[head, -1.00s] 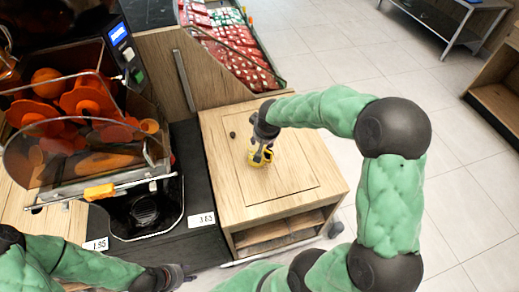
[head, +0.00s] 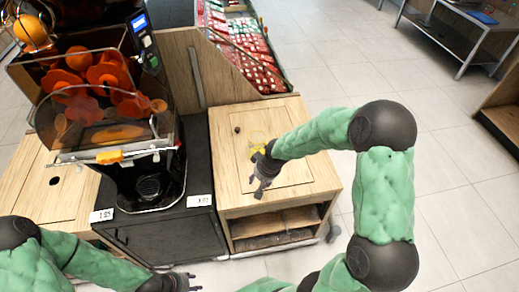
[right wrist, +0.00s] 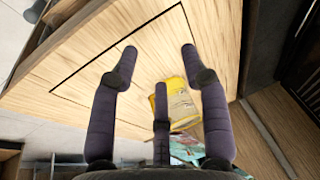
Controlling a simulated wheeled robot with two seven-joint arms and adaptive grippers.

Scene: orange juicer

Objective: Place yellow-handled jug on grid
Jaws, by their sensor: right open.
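The yellow-handled jug (head: 257,141) stands on the wooden cabinet top, partly hidden by my right arm; its body is hard to make out. In the right wrist view its yellow part (right wrist: 178,103) shows behind my middle finger. My right gripper (head: 262,188) is open and empty, nearer the cabinet's front edge than the jug. Its spread fingers (right wrist: 160,72) show in the right wrist view. My left gripper (head: 188,283) is low at the front, away from the jug; its jaws are too small to read. The dark grid (head: 149,186) lies in the recess under the juicer.
The juicer (head: 100,90) with oranges stands left of the cabinet (head: 226,190). A small dark knob (head: 237,129) is on the cabinet top. A sloped rack of red packets (head: 240,50) stands behind.

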